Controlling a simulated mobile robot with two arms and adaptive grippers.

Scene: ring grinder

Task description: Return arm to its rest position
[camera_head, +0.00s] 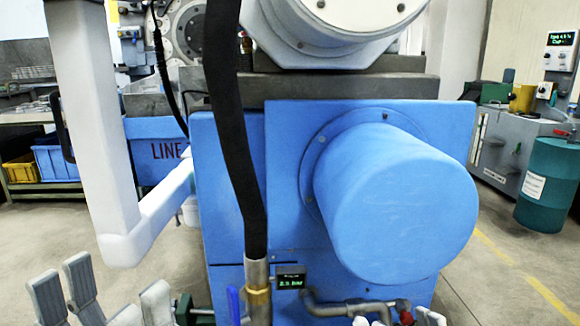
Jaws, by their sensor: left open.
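My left gripper (100,292) is at the bottom left corner of the head view. Its grey fingers point up and stand apart, with nothing seen between them. It is in front of and to the left of the blue machine (230,180). At the bottom edge, right of centre, small pale tips that look like my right gripper (397,318) just show. The rest of that gripper is cut off by the frame, so its opening cannot be read.
A white L-shaped beam (95,120) stands above my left gripper. A black hose (235,130) hangs down the machine front to a brass fitting. A large blue cylinder (395,200) sticks out. A green drum (547,185) stands right; floor there is clear.

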